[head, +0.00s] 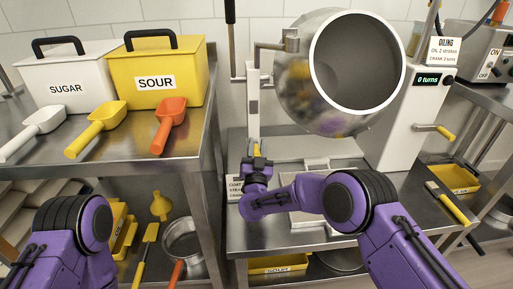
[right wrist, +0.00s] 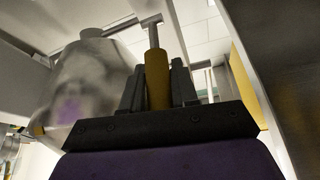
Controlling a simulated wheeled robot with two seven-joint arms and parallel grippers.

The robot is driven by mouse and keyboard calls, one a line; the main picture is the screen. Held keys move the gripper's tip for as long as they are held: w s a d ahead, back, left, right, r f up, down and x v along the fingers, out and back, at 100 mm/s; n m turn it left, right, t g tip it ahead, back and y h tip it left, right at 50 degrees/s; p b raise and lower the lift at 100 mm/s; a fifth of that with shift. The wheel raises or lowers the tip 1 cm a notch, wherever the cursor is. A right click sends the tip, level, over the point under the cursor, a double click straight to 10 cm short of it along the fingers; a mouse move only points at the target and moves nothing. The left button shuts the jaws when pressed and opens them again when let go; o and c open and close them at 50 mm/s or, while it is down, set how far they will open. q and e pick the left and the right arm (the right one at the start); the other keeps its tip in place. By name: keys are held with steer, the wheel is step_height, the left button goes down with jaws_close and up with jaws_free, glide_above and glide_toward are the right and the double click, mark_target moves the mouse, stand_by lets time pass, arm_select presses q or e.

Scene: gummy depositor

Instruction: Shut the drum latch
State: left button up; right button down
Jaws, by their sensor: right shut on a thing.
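The shiny metal drum (head: 293,88) is tilted, with its round open mouth facing front right. A bracket with a metal arm (head: 268,46) shows at its upper left side, and an upright post (head: 253,105) stands below. My right gripper (head: 257,160) is low at the left of the drum, shut on a yellow handle. In the right wrist view the yellow handle (right wrist: 157,80) stands between the fingers (right wrist: 157,88), with a metal rod and crosspiece at its top. The drum (right wrist: 92,85) shows there at left. Whether the latch is shut cannot be told. My left gripper is out of view.
The left table holds the sugar bin (head: 65,88), the sour bin (head: 155,80) and several scoops. A control housing (head: 405,120) with a crank (head: 435,130) stands right of the drum. A yellow-handled tool (head: 448,203) lies at the table's right edge.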

mark_target(256, 145)
steer(key=shift+r+p, duration=0.25)
steer(key=shift+p, duration=0.25)
steer(key=r+g+p, duration=0.1)
steer(key=p, duration=0.2)
steer(key=w+r+g+p, duration=0.1)
steer(key=g+p, duration=0.1)
steer(key=p, duration=0.1)
steer(key=g+y+p, duration=0.1)
steer(key=g+p, duration=0.1)
steer(key=p, duration=0.1)
steer(key=shift+w+r+n, duration=0.35)
steer(key=shift+r+n, duration=0.05)
steer(key=shift+w+g+p, duration=0.3)
steer(key=shift+g+p, duration=0.4)
steer(key=shift+p, duration=0.35)
steer(key=shift+w, duration=0.1)
steer(key=c, duration=0.9)
jaws_free()
steer(key=shift+c, duration=0.2)
steer(key=v, duration=1)
steer(key=shift+s+r+p, duration=0.2)
steer(key=shift+r+p, duration=0.1)
steer(key=shift+p, duration=0.1)
